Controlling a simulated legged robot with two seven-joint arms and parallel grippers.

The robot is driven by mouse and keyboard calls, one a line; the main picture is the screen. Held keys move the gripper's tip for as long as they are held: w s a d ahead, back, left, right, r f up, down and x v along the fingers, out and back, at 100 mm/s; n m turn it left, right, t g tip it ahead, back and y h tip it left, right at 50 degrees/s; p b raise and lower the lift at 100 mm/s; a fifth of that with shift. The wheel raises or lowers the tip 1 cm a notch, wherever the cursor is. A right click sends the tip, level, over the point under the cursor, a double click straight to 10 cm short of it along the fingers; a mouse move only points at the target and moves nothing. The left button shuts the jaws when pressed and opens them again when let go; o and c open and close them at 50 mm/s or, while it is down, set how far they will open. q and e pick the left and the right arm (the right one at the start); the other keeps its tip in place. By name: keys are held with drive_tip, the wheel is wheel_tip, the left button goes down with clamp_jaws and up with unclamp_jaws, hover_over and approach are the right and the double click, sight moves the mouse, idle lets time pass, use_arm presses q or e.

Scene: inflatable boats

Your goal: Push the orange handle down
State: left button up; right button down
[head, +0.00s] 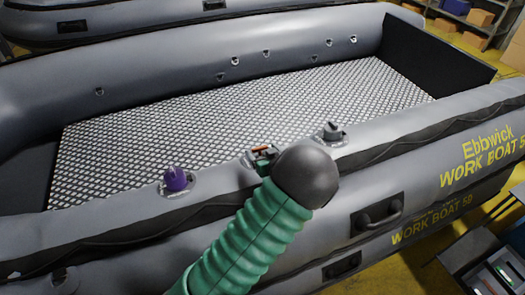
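The orange handle (261,148) is a small bar on a fitting on top of the grey boat's near tube. It sits just left of the dark rounded end of my green ribbed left arm, which comes up from the bottom. My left gripper (264,160) shows only as small green and dark parts at the handle, mostly hidden behind that rounded end. I cannot tell whether its fingers are open or shut, or whether they touch the handle. My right gripper is out of view.
A purple cap (175,179) stands on the tube to the left, and a grey valve (331,132) to the right. The boat's patterned floor (210,115) is clear. A black carry handle (380,214) is on the tube's outer side. Shelves with boxes (480,17) stand at the back right.

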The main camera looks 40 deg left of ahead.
use_arm(q)
drive_tip(key=shift+s+r, duration=0.1)
drive_tip(key=v, duration=1.6)
drive_tip(key=shift+s+d, duration=0.15)
drive_tip(key=shift+d, duration=0.15)
